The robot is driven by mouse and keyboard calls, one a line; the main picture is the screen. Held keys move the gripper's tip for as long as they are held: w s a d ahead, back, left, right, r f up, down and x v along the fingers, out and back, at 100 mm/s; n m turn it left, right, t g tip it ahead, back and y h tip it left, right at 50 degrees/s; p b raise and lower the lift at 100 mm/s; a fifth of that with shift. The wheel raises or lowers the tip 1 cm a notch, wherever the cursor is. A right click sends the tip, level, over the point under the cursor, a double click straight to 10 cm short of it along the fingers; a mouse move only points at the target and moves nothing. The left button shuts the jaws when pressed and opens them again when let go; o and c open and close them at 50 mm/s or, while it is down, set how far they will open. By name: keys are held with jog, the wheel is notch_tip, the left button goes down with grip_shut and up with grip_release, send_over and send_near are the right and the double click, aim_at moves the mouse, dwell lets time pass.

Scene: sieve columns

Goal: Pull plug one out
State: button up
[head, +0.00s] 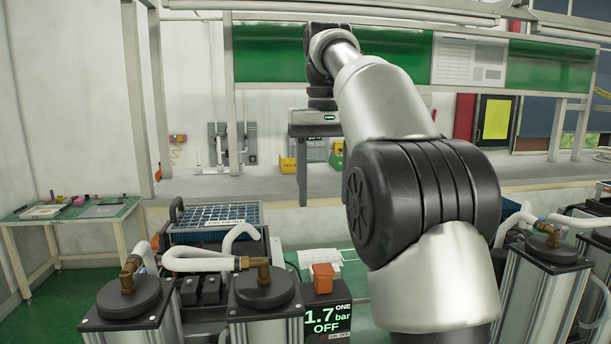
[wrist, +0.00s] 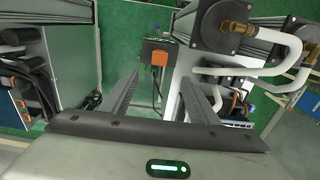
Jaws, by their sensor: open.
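Plug one appears as an orange block (head: 323,278) on top of a black box (head: 327,318) whose display reads "ONE", "1.7 bar" and "OFF". In the wrist view the orange plug (wrist: 159,58) lies beyond the fingertips, roughly centred between them. My gripper (wrist: 160,80) is open and empty, its two grey fingers apart on either side of the plug in that view. The fingers do not touch the plug. In the head view my gripper hangs higher and farther back than the plug, and my arm hides part of it.
Metal columns with black caps and white hoses stand left (head: 265,288) and right (head: 547,248) of the box. A white hose (head: 200,260) runs close by on the left. A blue-rimmed crate (head: 215,222) sits behind. A side table (head: 75,218) stands far left.

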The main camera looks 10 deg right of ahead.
aim_at(323, 267)
notch_tip(323, 267, down, 17)
jog(key=shift+w+f, duration=0.1)
dwell(0.6)
jog(key=shift+c, duration=0.2)
